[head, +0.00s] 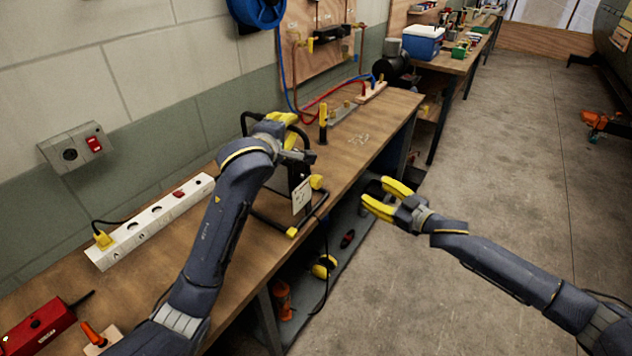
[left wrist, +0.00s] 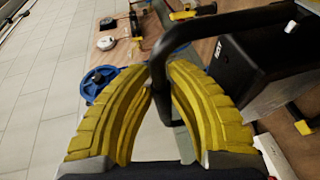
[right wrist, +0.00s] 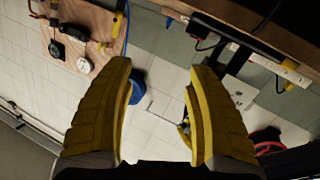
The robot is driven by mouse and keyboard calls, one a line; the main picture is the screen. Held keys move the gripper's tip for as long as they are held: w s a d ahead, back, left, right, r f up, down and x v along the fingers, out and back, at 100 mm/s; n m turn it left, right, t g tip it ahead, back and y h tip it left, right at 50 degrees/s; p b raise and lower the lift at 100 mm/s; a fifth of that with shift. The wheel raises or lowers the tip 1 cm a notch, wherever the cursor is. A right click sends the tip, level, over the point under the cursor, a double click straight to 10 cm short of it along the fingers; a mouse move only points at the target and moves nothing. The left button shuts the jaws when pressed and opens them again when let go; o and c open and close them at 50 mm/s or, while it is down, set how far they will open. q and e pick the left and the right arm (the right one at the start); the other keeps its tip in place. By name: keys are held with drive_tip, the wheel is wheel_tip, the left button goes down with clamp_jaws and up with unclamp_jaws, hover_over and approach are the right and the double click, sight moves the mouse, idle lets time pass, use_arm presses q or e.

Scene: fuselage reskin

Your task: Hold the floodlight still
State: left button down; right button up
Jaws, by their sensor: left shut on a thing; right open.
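The floodlight (head: 302,194) stands on the workbench (head: 340,165), a dark lamp on a black tubular frame with yellow parts. My left arm hides part of it in the head view. My left gripper (head: 285,128) is shut on the black tube at the top of the floodlight's frame. In the left wrist view the yellow fingers (left wrist: 158,85) close around this handle, with the dark lamp housing (left wrist: 255,70) to the right. My right gripper (head: 385,200) is open and empty, out over the floor beyond the bench edge, right of the floodlight.
A white power strip (head: 150,222) with a yellow plug lies along the wall. A wall socket with a red switch (head: 94,144) is above it. A red box (head: 38,326) sits at the near left. A dark cable hangs off the bench edge.

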sight(320, 183)
drive_tip(key=s+a+r+m+g+y, duration=0.1)
drive_tip(key=s+a+r+g+y, duration=0.1)
drive_tip(key=s+a+r+y, duration=0.5)
drive_tip(key=w+a+h, duration=0.1)
drive_tip(key=w+a, duration=0.1)
drive_tip(key=a, duration=0.1)
drive_tip(key=w+a+m+h, duration=0.1)
drive_tip(key=w+a, duration=0.1)
drive_tip(key=a, duration=0.2)
drive_tip(key=w+a+h, duration=0.1)
drive_tip(key=w+a, duration=0.1)
drive_tip(key=a, duration=0.2)
drive_tip(key=shift+w+f, duration=0.15)
drive_tip(key=shift+f, duration=0.1)
drive_tip(key=shift+c, duration=0.4)
clamp_jaws()
